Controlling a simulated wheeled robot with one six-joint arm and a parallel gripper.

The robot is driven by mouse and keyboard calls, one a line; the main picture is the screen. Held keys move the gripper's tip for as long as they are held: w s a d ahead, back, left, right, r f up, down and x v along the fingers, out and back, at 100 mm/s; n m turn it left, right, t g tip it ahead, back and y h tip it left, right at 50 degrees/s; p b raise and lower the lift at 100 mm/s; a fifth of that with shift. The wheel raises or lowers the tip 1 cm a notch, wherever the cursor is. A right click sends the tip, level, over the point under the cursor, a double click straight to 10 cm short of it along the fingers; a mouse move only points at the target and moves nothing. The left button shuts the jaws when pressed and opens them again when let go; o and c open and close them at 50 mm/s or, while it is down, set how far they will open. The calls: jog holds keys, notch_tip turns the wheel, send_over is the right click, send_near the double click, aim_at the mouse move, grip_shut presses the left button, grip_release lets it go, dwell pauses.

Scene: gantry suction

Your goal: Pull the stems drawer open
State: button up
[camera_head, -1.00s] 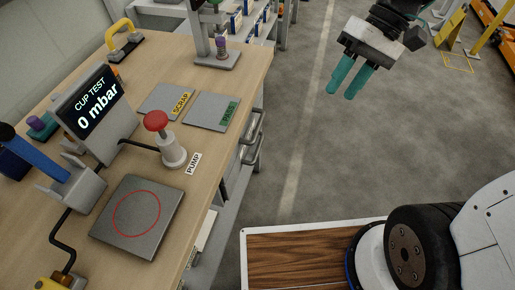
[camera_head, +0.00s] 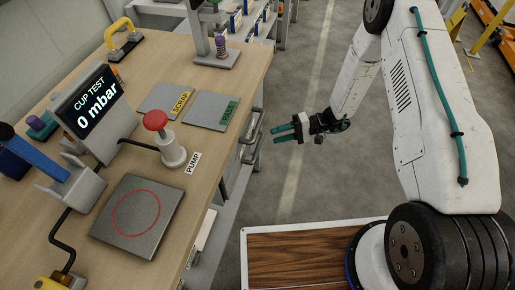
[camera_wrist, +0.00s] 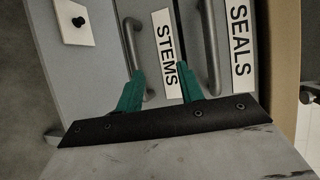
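The stems drawer (camera_wrist: 171,91) shows in the wrist view with a white STEMS label (camera_wrist: 165,52). Its grey bar handle (camera_wrist: 131,42) lies left of the label, and the drawer looks closed. My gripper (camera_wrist: 161,68) is open, its two teal fingers pointing at the drawer front. In the picture, the handle's near end and the label fall between the fingers, with the handle close to the left finger. I see no grip on the handle. In the head view my gripper (camera_head: 274,134) is just right of the drawer handles (camera_head: 252,150) under the bench edge.
The seals drawer (camera_wrist: 240,38), with its own bar handle (camera_wrist: 209,48), lies right of the stems drawer. The workbench (camera_head: 232,85) carries a red-topped pump button (camera_head: 156,121) and a pressure display (camera_head: 92,103). Floor right of the bench (camera_head: 305,185) is open.

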jog(key=t, duration=0.1)
send_near(258, 147)
jog(key=a+f, duration=0.2)
jog(key=shift+m+y, duration=0.3)
jog(key=a, duration=0.5)
jog(key=a+f, duration=0.1)
jog(key=a, duration=0.1)
jog(key=shift+s+a, duration=0.3)
jog(key=shift+a, duration=0.1)
grip_shut()
